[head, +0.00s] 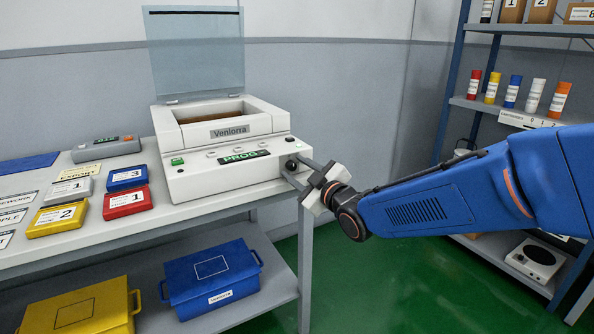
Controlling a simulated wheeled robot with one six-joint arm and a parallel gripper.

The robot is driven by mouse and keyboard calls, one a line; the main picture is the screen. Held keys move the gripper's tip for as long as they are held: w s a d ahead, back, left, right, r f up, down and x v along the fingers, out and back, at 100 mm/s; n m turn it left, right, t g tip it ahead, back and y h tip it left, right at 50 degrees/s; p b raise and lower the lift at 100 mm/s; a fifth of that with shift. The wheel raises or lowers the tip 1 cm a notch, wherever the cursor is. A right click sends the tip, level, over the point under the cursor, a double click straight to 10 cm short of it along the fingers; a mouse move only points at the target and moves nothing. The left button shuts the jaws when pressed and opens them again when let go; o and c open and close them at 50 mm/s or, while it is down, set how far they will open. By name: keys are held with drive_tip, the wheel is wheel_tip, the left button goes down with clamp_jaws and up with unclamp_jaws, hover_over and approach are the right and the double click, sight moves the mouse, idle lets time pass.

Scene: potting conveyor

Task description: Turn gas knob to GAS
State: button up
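A white Venlorra machine (220,150) stands on the bench with its clear lid raised. Its front panel has a green display (244,156) reading what looks like "PROG". A small dark round knob (291,165) sits at the panel's right end. My gripper (293,167) reaches in from the right, its two grey fingers apart, with the knob between or just beyond their tips. I cannot tell whether the fingers touch it. No GAS label or knob pointer is readable.
Yellow (57,219), red (127,201), blue (127,178) and grey (70,190) labelled cases lie left of the machine. Blue (212,275) and yellow (80,308) bins sit on the lower shelf. A rack (453,85) with bottles stands at right.

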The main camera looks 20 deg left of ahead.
clamp_jaws()
drive_tip(key=shift+m, duration=0.4)
drive_tip(key=m, duration=0.8)
drive_tip(key=shift+f+m+t, duration=0.1)
drive_tip(key=shift+m+t, duration=0.2)
drive_tip(key=m, duration=0.4)
drive_tip(key=shift+m, duration=0.4)
drive_tip(key=m, duration=0.4)
drive_tip(key=shift+t, duration=0.3)
drive_tip(key=shift+f+m, duration=0.1)
drive_tip(key=shift+m, duration=0.3)
